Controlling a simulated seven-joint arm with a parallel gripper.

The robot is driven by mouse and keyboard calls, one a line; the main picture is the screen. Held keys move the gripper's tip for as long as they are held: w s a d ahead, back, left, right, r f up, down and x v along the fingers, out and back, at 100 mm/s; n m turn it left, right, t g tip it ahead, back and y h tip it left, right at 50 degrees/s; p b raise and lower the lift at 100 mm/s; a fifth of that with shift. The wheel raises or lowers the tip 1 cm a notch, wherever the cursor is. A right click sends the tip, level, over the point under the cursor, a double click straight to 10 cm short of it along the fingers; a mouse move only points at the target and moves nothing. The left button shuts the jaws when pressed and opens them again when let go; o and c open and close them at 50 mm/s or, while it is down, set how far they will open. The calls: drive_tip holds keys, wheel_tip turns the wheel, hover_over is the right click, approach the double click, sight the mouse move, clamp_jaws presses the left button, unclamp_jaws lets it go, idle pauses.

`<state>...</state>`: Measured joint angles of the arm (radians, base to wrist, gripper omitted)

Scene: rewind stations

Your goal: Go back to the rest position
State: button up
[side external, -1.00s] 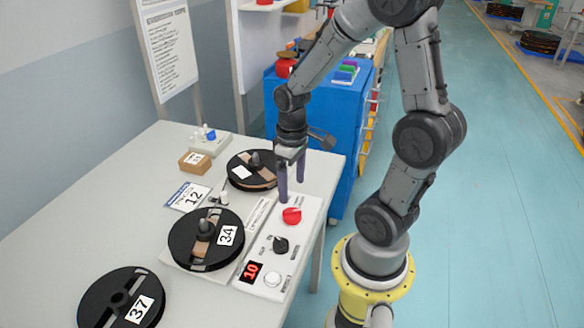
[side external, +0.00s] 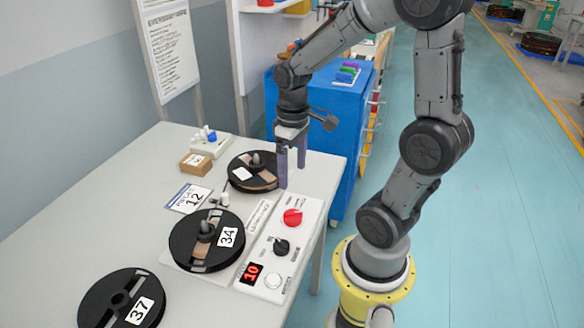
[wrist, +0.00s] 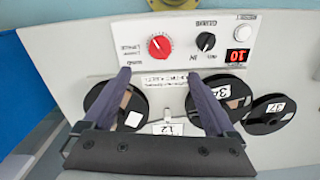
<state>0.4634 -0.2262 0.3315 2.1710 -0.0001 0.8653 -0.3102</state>
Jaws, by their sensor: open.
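My gripper (side external: 291,167) is open and empty above the table, near the far end of the control panel (side external: 268,270). In the wrist view my gripper (wrist: 165,100) shows its two dark fingers spread wide, with nothing between them but the table and panel behind. A reel with a blank white label (side external: 252,172) sits just left of the fingers in the side view. The reel marked 34 (side external: 207,240) is nearer the camera, beside the panel. The panel has a red knob (side external: 292,217), a black knob (side external: 281,246) and a red display (side external: 251,273) reading 10.
A reel marked 37 (side external: 121,299) lies at the table's near left. A card marked 12 (side external: 188,198), a small cardboard box (side external: 195,163) and a white tray with bottles (side external: 210,145) are farther back. A blue cabinet (side external: 345,125) stands behind the table's right edge.

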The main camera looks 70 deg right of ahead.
drive_tip(key=s+a+r+n+t, duration=0.1)
drive_tip(key=s+a+r+t, duration=0.4)
drive_tip(key=a+r, duration=0.4)
drive_tip(key=shift+s+a+r+n+t, duration=0.3)
drive_tip(key=shift+a+r+n, duration=0.1)
drive_tip(key=shift+a, duration=0.6)
idle(1.2)
